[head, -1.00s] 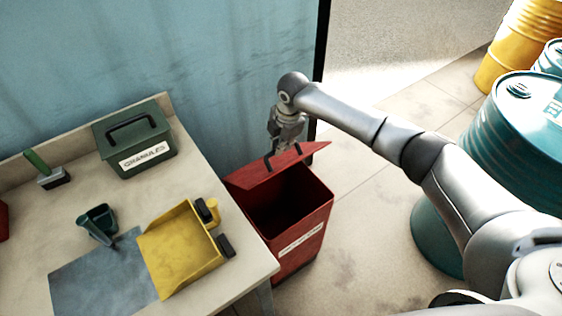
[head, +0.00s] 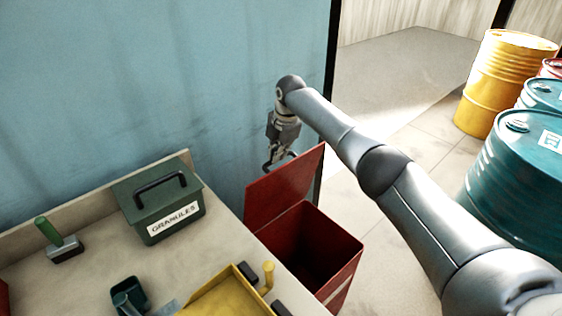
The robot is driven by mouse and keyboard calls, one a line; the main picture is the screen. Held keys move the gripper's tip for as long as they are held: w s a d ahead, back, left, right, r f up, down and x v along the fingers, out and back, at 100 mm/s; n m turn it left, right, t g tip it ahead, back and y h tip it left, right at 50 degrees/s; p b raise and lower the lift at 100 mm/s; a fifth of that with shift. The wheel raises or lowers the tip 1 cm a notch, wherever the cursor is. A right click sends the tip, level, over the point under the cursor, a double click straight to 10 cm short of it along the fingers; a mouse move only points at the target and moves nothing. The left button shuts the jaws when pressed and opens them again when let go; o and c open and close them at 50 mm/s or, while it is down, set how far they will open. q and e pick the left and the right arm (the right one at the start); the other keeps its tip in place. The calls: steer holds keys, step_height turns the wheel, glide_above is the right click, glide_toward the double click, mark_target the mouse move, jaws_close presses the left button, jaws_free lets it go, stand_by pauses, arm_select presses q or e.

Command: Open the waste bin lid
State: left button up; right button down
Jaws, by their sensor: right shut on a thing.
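The red waste bin (head: 338,262) stands on the floor at the right end of the workbench. Its red lid (head: 284,187) is raised steeply at the back, and the dark inside of the bin shows. My right gripper (head: 279,163) is behind the lid's upper edge, shut on the lid's dark handle. The lid partly hides the fingertips and the handle. My left gripper is not in view.
The workbench (head: 228,237) holds a green granules box (head: 165,203), a green-handled brush (head: 60,242), a small dark green scoop (head: 128,295) and a yellow dustpan (head: 222,297). Yellow (head: 503,82) and teal (head: 519,175) drums stand at right. A blue wall (head: 180,80) is behind.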

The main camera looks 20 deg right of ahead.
steer(key=shift+s+a+f, duration=0.1)
steer(key=shift+a+f, duration=0.05)
steer(key=shift+f, duration=0.45)
steer(key=shift+a+f, duration=0.15)
steer(key=shift+f, duration=0.45)
steer(key=c, duration=1.5)
jaws_free()
steer(key=shift+c, duration=0.2)
steer(key=shift+o, duration=0.3)
steer(key=shift+w+f+g, duration=0.25)
steer(key=shift+w+g, duration=0.05)
steer(key=shift+w, duration=0.15)
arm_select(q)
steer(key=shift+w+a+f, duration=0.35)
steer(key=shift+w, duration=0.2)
arm_select(e)
steer(key=shift+r, duration=0.15)
